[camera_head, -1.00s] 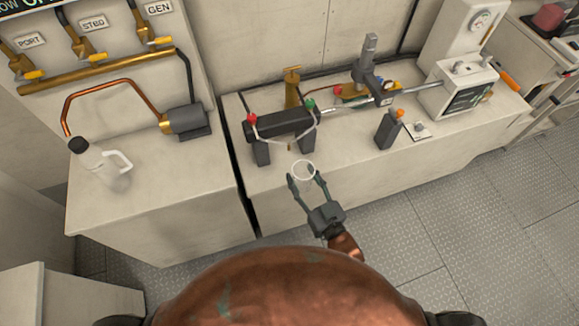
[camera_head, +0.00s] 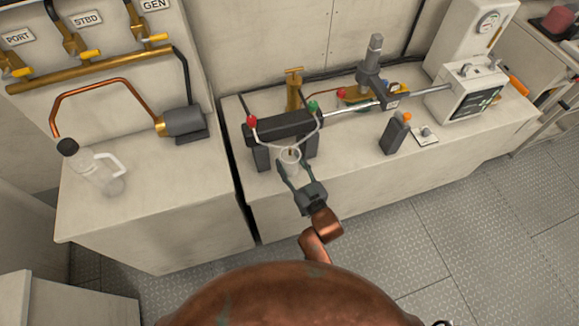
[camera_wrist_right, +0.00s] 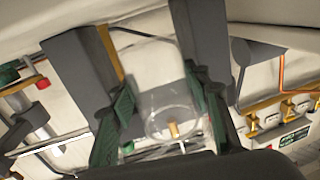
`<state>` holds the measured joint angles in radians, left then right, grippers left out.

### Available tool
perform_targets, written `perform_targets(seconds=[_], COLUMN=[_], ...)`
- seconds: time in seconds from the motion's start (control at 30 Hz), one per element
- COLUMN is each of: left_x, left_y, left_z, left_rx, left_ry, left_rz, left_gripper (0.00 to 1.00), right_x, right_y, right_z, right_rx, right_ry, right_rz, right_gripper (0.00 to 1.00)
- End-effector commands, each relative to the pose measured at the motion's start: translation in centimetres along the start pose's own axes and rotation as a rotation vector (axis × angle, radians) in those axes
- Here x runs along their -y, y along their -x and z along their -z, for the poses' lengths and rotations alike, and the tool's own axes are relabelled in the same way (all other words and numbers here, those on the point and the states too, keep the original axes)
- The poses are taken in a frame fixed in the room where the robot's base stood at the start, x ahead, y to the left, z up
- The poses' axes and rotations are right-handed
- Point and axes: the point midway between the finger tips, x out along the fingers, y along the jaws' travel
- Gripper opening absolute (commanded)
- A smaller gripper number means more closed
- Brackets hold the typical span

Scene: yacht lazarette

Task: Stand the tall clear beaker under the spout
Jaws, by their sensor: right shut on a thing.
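The tall clear beaker (camera_head: 290,157) is between the fingers of my right gripper (camera_head: 288,173), which is shut on it. In the head view the beaker's round rim is at the front of the black bar, close to where two thin hoses from the red and green fittings meet. The spout there is too small to make out clearly, and I cannot tell if the beaker is directly under it. In the right wrist view the see-through beaker (camera_wrist_right: 168,100) fills the space between the green finger pads. My left gripper is out of view.
The black bar (camera_head: 284,128) stands on two dark legs on the bench (camera_head: 370,150). The bench front is clear.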

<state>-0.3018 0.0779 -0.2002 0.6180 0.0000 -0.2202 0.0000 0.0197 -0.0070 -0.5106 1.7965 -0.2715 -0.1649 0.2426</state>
Motion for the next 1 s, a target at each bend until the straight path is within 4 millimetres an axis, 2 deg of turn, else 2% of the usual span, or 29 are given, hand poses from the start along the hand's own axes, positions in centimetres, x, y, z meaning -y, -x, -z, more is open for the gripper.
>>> perform_targets(seconds=[0.1, 0.2, 0.57, 0.6, 0.83, 1.0], left_x=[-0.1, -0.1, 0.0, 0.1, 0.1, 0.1], left_y=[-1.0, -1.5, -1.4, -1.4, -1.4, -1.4], left_z=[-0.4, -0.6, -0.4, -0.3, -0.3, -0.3], left_rx=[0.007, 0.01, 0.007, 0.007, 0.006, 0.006], left_ry=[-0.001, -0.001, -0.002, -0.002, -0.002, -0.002], left_rz=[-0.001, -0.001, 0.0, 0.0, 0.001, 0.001], left_gripper=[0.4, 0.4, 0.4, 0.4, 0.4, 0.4], right_x=[-0.1, -0.1, -0.1, -0.1, -0.1, -0.1], right_y=[-0.2, -0.2, -0.2, -0.2, -0.2, -0.2], right_z=[-2.2, -3.4, -3.5, -3.7, -3.6, -3.6], right_rx=[0.004, 0.002, 0.0, 0.001, 0.001, 0.001], right_ry=[-0.002, -0.001, -0.001, -0.001, 0.0, 0.0], right_rz=[0.0, 0.0, 0.001, 0.001, 0.001, 0.001], right_gripper=[0.18, 0.18, 0.18, 0.45, 0.61, 0.62])
